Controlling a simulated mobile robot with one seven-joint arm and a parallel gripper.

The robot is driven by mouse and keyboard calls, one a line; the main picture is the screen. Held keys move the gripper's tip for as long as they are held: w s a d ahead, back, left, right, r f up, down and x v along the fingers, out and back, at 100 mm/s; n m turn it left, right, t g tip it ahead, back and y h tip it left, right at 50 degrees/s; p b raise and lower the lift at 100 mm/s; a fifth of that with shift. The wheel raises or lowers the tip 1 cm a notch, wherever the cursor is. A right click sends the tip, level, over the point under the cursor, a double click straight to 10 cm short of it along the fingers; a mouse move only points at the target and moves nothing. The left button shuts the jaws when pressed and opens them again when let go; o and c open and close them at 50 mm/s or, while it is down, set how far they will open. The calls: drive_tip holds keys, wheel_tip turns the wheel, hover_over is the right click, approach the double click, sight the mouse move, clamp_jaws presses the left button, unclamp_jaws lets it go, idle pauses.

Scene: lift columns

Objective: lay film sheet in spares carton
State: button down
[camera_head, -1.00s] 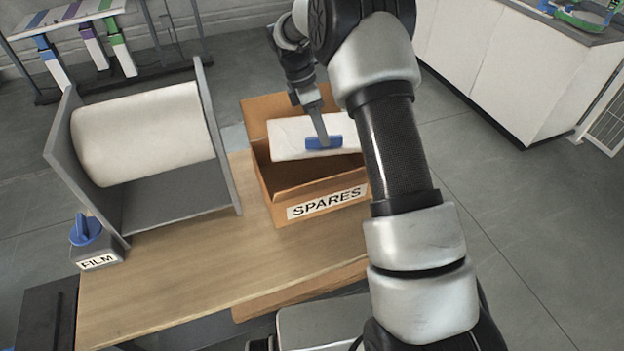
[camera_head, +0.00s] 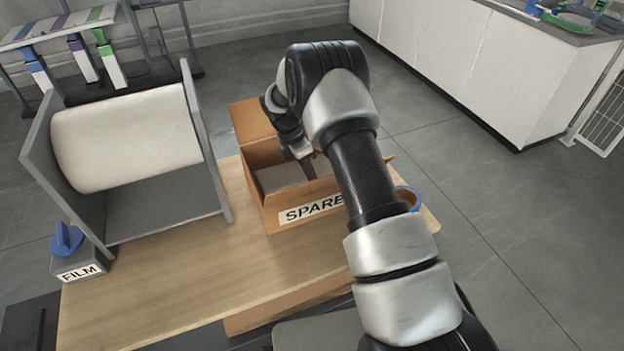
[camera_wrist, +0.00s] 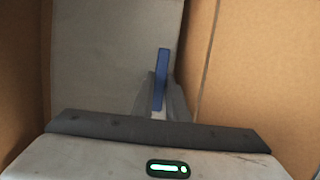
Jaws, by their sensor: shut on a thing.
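The open cardboard carton (camera_head: 270,218) labelled SPARES stands on the wooden table, partly covered by my arm. The pale film sheet (camera_head: 280,178) is down inside the carton, below its rim; it also shows in the wrist view (camera_wrist: 112,50) between the brown walls. My gripper (camera_wrist: 161,88) is shut on the sheet's blue tab (camera_wrist: 163,62). In the head view my gripper reaches into the carton and its fingertips are hidden. I cannot tell whether the sheet touches the carton floor.
A large white film roll (camera_head: 125,138) sits in a grey stand at the left of the table (camera_head: 170,270). A FILM-labelled block with a blue knob (camera_head: 67,240) is in front of it. A blue-rimmed round item (camera_head: 408,197) is right of the carton, partly hidden.

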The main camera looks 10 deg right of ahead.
drive_tip(key=shift+f, duration=0.2)
drive_tip(key=c, duration=1.7)
unclamp_jaws()
drive_tip(key=shift+c, duration=0.2)
